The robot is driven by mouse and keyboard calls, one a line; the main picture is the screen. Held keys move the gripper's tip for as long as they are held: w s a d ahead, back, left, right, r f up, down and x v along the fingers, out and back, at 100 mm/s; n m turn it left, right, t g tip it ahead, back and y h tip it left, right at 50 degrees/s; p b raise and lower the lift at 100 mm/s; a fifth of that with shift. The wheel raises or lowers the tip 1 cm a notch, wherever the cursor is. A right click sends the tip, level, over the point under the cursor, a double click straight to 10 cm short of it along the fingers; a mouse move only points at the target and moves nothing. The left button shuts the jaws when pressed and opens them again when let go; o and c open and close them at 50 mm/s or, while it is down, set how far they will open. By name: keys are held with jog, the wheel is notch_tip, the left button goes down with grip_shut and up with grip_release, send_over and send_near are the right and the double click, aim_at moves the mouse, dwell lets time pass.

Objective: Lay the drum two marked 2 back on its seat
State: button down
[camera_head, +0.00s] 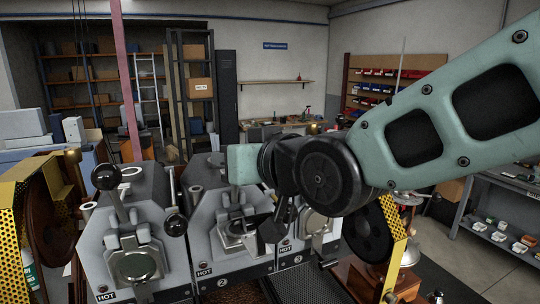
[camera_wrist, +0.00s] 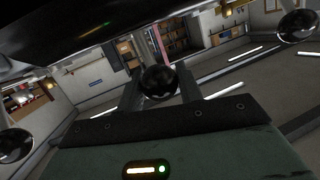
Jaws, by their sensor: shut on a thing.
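The middle roaster, with a "2" plate (camera_head: 222,282) on its front, stands between two similar units. Its drum two (camera_head: 238,232) shows as a grey metal body with a round mouth, partly behind my arm; whether it is tilted or seated I cannot tell. My gripper (camera_head: 278,222) points down beside the right of this drum. In the wrist view my gripper (camera_wrist: 158,88) is shut on a round black ball knob (camera_wrist: 158,80), with a finger on each side. The knob's lever is hidden, so its link to drum two is unclear.
The left roaster has a lever with a black ball (camera_head: 105,176), and another ball (camera_head: 174,224) stands close to its right. The right roaster (camera_head: 313,222) is partly behind my wrist. Yellow perforated guards (camera_head: 395,245) flank the row. Floor is free at the right.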

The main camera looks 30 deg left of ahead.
jog(key=shift+w+a+r, duration=0.1)
jog(key=shift+w+r, duration=0.05)
jog(key=shift+w, duration=0.1)
jog(key=c, duration=0.9)
grip_release()
jog(key=shift+a, duration=0.1)
jog(key=shift+c, duration=0.2)
jog(key=shift+s+d, duration=0.1)
jog(key=shift+d, duration=0.25)
jog(key=b+v, duration=0.2)
jog(key=v, duration=1.4)
jog(key=shift+s+d+r, duration=0.2)
jog(key=shift+d, duration=0.1)
